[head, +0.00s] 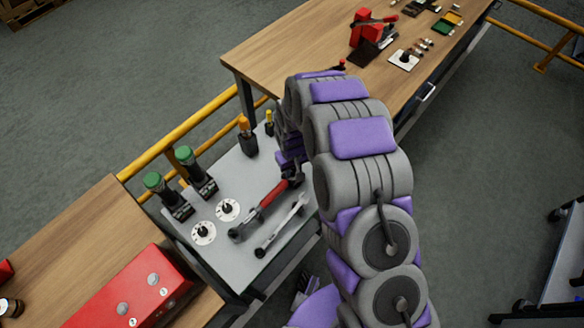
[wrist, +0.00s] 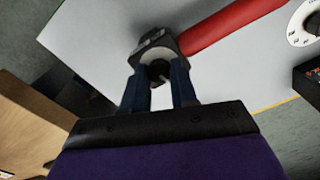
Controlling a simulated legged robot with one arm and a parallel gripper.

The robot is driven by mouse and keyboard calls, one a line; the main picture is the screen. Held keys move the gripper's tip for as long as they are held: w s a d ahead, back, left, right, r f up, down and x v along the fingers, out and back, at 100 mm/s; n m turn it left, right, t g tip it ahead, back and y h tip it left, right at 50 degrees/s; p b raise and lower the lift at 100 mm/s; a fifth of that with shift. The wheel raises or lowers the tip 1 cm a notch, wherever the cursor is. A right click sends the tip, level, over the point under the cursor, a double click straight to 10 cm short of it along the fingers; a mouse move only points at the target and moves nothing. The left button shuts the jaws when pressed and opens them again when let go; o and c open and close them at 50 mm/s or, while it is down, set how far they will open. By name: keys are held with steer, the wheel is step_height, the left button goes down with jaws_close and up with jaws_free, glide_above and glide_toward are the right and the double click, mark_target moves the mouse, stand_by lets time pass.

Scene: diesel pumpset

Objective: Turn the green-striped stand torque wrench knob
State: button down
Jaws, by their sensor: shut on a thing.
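The torque wrench (head: 272,194) has a red handle and a dark head, and lies on the grey stand top (head: 238,178). In the wrist view, its red handle (wrist: 228,32) runs to the upper right from a dark end knob (wrist: 153,47). My gripper (wrist: 160,78) is shut on this knob, with one dark finger at each side. In the head view, my gripper (head: 294,178) is at the handle's upper right end, partly hidden by my arm. I cannot make out a green stripe on the stand.
A silver wrench (head: 282,224) lies beside the torque wrench. A yellow rail (head: 160,148) and wooden tables (head: 285,45) border the stand.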

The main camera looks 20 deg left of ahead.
mark_target(292, 171)
steer(key=shift+d+m+p, duration=0.1)
steer(key=shift+m+p, duration=0.2)
steer(key=shift+m, duration=0.9)
steer(key=shift+m+p, duration=0.35)
steer(key=shift+m, duration=1.45)
steer(key=c, duration=0.9)
jaws_free()
steer(key=shift+r, duration=0.15)
step_height(292, 171, up, 17)
steer(key=shift+p, duration=0.55)
